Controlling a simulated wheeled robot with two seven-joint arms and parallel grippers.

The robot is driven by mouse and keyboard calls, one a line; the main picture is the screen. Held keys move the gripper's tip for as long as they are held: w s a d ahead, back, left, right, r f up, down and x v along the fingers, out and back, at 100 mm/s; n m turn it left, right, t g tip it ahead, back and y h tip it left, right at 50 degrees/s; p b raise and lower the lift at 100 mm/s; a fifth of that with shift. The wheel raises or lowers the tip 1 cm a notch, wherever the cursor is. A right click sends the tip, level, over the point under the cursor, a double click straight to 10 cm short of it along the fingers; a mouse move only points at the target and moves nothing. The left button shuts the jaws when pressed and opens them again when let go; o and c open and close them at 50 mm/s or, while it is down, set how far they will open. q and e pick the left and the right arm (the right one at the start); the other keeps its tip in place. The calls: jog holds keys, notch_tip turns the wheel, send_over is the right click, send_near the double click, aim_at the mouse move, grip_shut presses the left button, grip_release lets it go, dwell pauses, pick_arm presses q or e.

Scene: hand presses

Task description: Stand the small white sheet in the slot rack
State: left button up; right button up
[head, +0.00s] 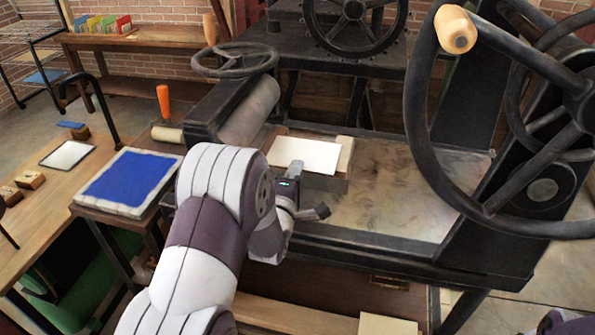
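A small white sheet (308,155) lies flat on a pale block (345,158) on the press bed, beside the roller. My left gripper (311,190) is at the near edge of that sheet. Its two fingers look spread, one close to the sheet's near edge and one nearer me, with nothing seen between them. I cannot tell whether the far finger touches the sheet. Several coloured pieces stand upright in what looks like a slot rack (101,26) on the back-left bench; its slots are too small to make out. My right gripper is out of view.
A large handwheel (420,110) with a wooden knob stands at the right. A blue inked slab (128,180) and a dark-bordered pale sheet (67,155) lie at the left. The press bed (400,190) is clear right of the block.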

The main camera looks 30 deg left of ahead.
pick_arm(q)
jog(key=shift+w, duration=0.3)
jog(key=shift+a, duration=0.1)
grip_shut()
notch_tip(320, 180, up, 3)
jog(key=shift+r+p, duration=0.1)
jog(key=shift+p, duration=1)
